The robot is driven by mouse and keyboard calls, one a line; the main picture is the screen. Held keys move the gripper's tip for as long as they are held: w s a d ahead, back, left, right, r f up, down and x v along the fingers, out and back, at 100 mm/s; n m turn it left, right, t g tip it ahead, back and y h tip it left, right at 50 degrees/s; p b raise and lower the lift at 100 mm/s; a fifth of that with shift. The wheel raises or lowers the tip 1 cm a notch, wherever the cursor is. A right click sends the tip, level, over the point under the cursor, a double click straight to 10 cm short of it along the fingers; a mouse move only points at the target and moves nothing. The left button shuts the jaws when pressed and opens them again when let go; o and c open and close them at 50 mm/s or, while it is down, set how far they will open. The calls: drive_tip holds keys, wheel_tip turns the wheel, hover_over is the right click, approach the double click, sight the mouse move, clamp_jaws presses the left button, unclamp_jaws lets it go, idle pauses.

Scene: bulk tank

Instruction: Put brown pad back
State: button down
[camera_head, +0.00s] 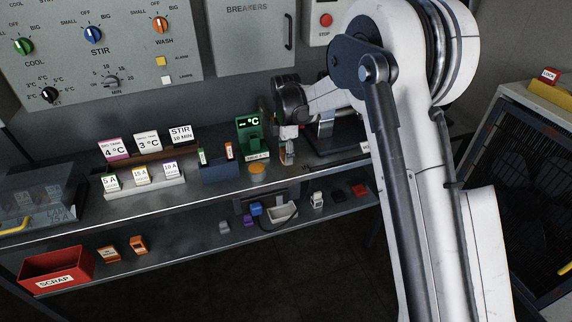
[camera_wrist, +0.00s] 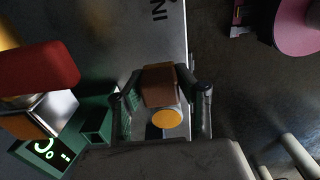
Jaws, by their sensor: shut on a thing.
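My gripper (camera_head: 288,145) is above the upper shelf, just right of the green temperature reader. It is shut on a brown pad (camera_wrist: 158,86), which shows between the two fingers in the wrist view, where the gripper (camera_wrist: 163,98) fills the middle. In the head view only a small brownish part of the pad (camera_head: 288,158) shows below the fingers. An orange-topped round piece (camera_head: 257,168) is on the shelf to the left of the gripper. An orange disc (camera_wrist: 167,119) shows close below the pad in the wrist view.
The green reader (camera_head: 250,135) stands close to the gripper's left. A dark blue holder (camera_head: 220,172) and labelled cards (camera_head: 148,143) are farther left. A dark device (camera_head: 338,145) stands to the right. The lower shelf holds a white tray (camera_head: 283,212), small coloured blocks and a red scrap bin (camera_head: 57,267).

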sight(286, 170)
drive_tip(key=shift+f+b, duration=0.3)
drive_tip(key=shift+f, duration=1.65)
drive_tip(key=shift+f, duration=0.1)
drive_tip(key=c, duration=1.2)
unclamp_jaws()
drive_tip(key=shift+c, duration=0.2)
